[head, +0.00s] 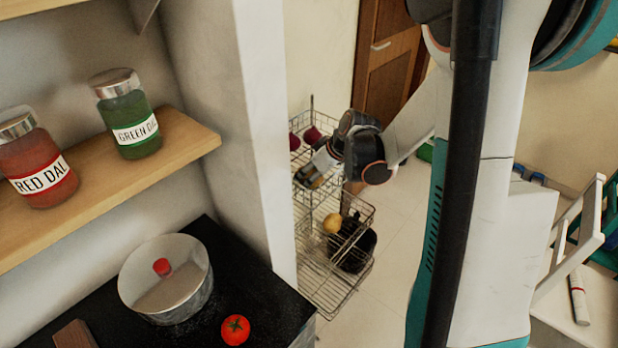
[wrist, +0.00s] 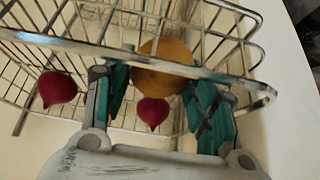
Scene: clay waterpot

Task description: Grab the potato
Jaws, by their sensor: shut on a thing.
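The potato (wrist: 165,66), round and yellow-brown, sits between the teal fingers of my gripper (wrist: 160,98) in the wrist view. The fingers are shut on its sides, and a basket wire crosses the view in front of it. In the head view my gripper (head: 311,178) is at the upper basket of the wire rack (head: 340,297); the held potato is mostly hidden there by the fingers. Another yellowish round thing (head: 332,223) lies in the lower basket.
Two red onions (wrist: 57,89) (wrist: 153,112) are close to the fingers. Basket wires surround the gripper. A dark pot-like thing (head: 360,250) is in the lower basket. A wall edge (head: 262,120) stands left of the rack; floor to its right is clear.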

